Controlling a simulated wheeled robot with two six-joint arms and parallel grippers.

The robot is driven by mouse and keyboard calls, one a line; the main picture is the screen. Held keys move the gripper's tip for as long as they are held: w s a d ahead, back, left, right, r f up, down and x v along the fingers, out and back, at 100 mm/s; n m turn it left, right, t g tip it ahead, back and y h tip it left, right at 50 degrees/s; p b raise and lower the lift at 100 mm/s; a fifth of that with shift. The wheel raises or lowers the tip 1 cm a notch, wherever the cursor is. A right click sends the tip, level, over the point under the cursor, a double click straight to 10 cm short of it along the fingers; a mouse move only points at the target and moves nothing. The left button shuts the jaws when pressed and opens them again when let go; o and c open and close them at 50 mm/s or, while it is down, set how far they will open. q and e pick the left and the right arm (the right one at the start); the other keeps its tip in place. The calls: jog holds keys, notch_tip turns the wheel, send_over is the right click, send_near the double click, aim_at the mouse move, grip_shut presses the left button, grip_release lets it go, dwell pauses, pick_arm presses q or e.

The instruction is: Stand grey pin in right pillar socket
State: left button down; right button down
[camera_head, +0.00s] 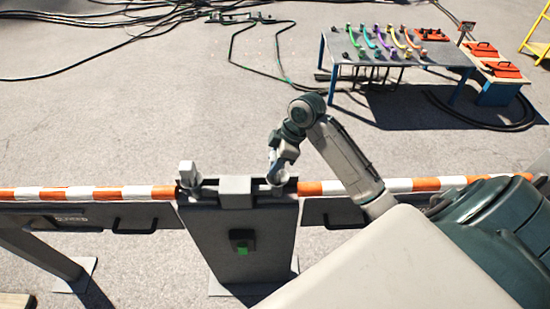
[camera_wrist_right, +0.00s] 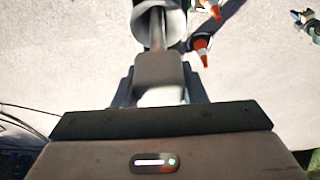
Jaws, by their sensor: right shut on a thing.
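My right gripper (camera_head: 274,172) is over the right end of the grey pillar (camera_head: 240,235). In the right wrist view it is shut on the block-shaped head of a grey pin (camera_wrist_right: 158,72). The pin's thin shaft points away from the jaws toward a pale ring-shaped socket (camera_wrist_right: 141,20). The shaft lines up with the ring; I cannot tell how deep it is. In the head view my gripper hides most of the right socket (camera_head: 278,188). Another grey pin (camera_head: 187,170) stands upright at the pillar's left socket. My left gripper is not in view.
An orange-and-white striped bar (camera_head: 95,193) runs along both sides of the pillar. A grey block (camera_head: 235,185) sits between the sockets. A table (camera_head: 440,55) with coloured curved pieces stands far right. Traffic cones (camera_wrist_right: 201,47) show in the wrist view. Black cables lie far left.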

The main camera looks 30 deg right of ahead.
jog(key=c, duration=0.8)
grip_release()
jog(key=shift+r, duration=0.1)
jog(key=shift+s+d+r, duration=0.1)
jog(key=shift+d+r, duration=0.05)
jog(key=shift+r, duration=0.15)
jog(key=shift+b+v, duration=1.45)
jog(key=shift+v, duration=3.5)
